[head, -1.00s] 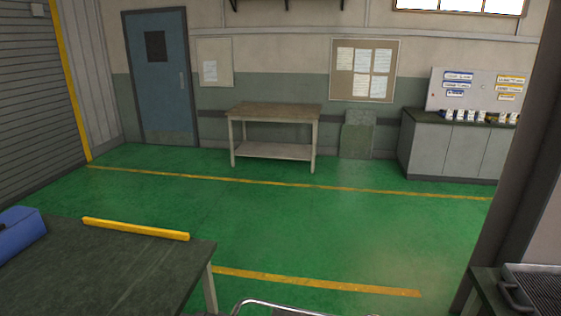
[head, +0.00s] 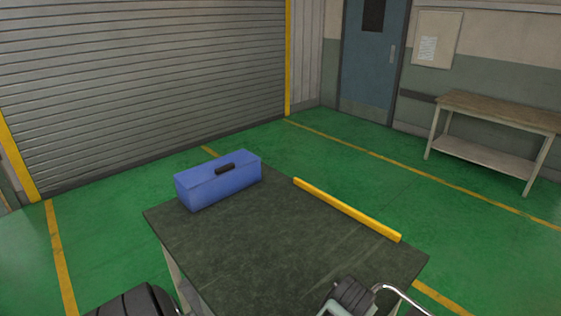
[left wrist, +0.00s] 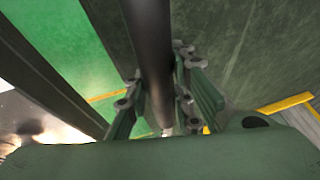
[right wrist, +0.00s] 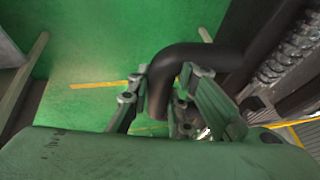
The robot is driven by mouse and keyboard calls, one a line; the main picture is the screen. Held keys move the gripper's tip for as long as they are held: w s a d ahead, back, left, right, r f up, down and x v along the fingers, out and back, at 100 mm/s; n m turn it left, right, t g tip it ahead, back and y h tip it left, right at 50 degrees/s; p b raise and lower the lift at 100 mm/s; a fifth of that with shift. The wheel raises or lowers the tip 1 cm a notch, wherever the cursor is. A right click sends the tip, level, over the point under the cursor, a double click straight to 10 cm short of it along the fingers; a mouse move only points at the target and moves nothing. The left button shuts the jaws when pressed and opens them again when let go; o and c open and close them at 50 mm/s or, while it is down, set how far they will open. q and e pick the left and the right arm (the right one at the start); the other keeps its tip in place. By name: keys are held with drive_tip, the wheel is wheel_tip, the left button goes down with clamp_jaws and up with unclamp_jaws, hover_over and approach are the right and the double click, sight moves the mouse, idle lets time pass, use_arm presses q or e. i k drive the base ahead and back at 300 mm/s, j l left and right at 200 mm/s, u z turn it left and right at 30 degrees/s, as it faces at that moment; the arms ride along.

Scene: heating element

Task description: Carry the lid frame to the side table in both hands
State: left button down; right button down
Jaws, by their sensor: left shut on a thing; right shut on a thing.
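The lid frame shows in part as a tube. In the left wrist view a straight dark bar of the lid frame (left wrist: 150,45) runs between the fingers of my left gripper (left wrist: 157,75), which is shut on it. In the right wrist view a bent dark tube of the frame (right wrist: 200,56) lies in my right gripper (right wrist: 166,80), shut on it. In the head view a curved shiny tube (head: 402,296) shows at the bottom edge; most of the frame is out of view. A dark-topped table (head: 270,250) stands close in front, left of that tube.
A blue toolbox (head: 215,182) sits at the table's far left corner. A yellow bar (head: 345,209) lies along its far right edge. Beyond are open green floor, a shutter (head: 150,90), a blue door (head: 372,60) and a wooden workbench (head: 490,110).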

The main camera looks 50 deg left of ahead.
sight(283, 251)
drive_tip(key=j, duration=0.95)
drive_tip(key=i+j, duration=0.15)
drive_tip(key=j, duration=1.8)
drive_tip(key=i+u, duration=0.05)
